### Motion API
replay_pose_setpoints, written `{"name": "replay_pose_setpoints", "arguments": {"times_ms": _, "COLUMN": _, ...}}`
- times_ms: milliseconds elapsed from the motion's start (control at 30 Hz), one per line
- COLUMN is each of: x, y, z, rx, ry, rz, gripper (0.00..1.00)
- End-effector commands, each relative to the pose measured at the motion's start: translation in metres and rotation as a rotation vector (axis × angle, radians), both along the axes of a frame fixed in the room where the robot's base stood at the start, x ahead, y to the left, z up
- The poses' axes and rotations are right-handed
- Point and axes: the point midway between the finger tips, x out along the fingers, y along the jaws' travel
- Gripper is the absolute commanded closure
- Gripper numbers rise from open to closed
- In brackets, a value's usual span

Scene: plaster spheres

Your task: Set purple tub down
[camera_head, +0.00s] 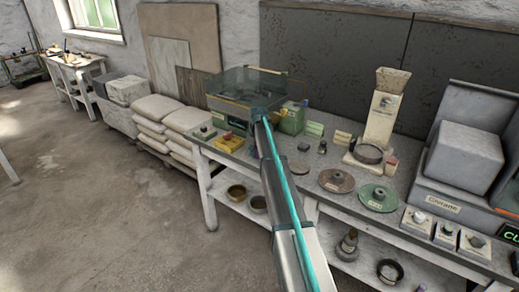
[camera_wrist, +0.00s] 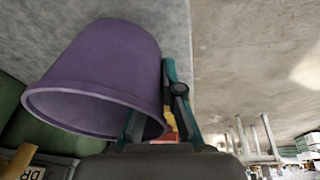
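I cannot tell whether the tub's base touches a surface. In the head view my gripper (camera_head: 259,113) is over the left part of the workbench, mostly hidden by my arm. I cannot make out the tub there.
The workbench (camera_head: 296,163) carries a clear-walled machine (camera_head: 245,82), a yellow box with a red button (camera_head: 233,144), a green box (camera_head: 292,119), discs (camera_head: 336,181) and a white stand (camera_head: 382,117). Bowls (camera_head: 237,192) sit on the lower shelf. Floor at left is open.

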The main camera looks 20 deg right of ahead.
Motion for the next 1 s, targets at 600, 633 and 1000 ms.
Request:
{"name": "replay_pose_setpoints", "arguments": {"times_ms": 600, "x": 0.025, "y": -0.042, "z": -0.015, "rx": 0.000, "ry": 0.000, "rz": 0.000, "gripper": 1.00}}
{"name": "replay_pose_setpoints", "arguments": {"times_ms": 633, "x": 0.025, "y": -0.042, "z": -0.015, "rx": 0.000, "ry": 0.000, "rz": 0.000, "gripper": 1.00}}
{"name": "replay_pose_setpoints", "arguments": {"times_ms": 1000, "x": 0.025, "y": -0.042, "z": -0.016, "rx": 0.000, "ry": 0.000, "rz": -0.001, "gripper": 0.69}}
